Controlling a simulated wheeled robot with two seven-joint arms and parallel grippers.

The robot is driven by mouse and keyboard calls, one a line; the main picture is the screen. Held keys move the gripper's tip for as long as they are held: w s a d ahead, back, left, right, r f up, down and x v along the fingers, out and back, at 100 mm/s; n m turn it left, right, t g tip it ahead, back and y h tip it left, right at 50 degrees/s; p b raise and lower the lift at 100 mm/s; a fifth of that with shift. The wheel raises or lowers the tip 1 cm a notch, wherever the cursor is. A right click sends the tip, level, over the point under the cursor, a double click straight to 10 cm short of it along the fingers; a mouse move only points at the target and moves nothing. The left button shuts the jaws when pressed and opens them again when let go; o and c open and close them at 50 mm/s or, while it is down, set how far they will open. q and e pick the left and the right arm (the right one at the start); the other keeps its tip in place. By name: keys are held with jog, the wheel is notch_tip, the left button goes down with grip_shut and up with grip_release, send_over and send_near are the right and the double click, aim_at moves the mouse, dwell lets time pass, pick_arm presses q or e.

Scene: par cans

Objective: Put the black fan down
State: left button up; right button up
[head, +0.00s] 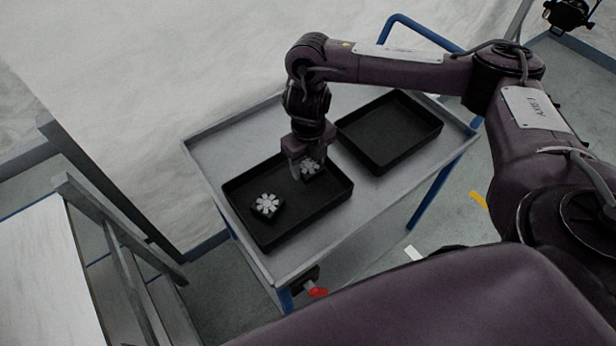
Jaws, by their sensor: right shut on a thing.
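A black fan (312,171) with a pale bladed face is between the fingers of my right gripper (308,168), which is shut on it. The gripper points down over the upper right part of the left black tray (303,217). Whether the held fan touches the tray floor cannot be told. Another black fan (267,206) with a pale bladed face lies in the left part of the same tray, apart from the gripper. My left gripper is not in view.
Both trays stand on a grey cart (213,147) with blue legs and a blue handle (421,30). The right black tray (389,131) is empty. The left tray has bare floor between the fans and along its front. A white-topped table (45,270) stands at the lower left.

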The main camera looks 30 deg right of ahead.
aim_at(308, 173)
notch_tip(308, 173, down, 4)
jog(key=shift+f+b, duration=0.1)
jog(key=shift+b, duration=0.55)
jog(key=shift+f, duration=0.4)
jog(key=shift+f, duration=0.2)
jog(key=o, duration=1)
jog(key=shift+c, duration=0.2)
jog(key=shift+r, duration=0.1)
jog(key=shift+w+r, duration=0.1)
jog(key=shift+r, duration=0.4)
notch_tip(308, 173, up, 11)
jog(key=p, duration=0.3)
jog(key=shift+r, duration=0.15)
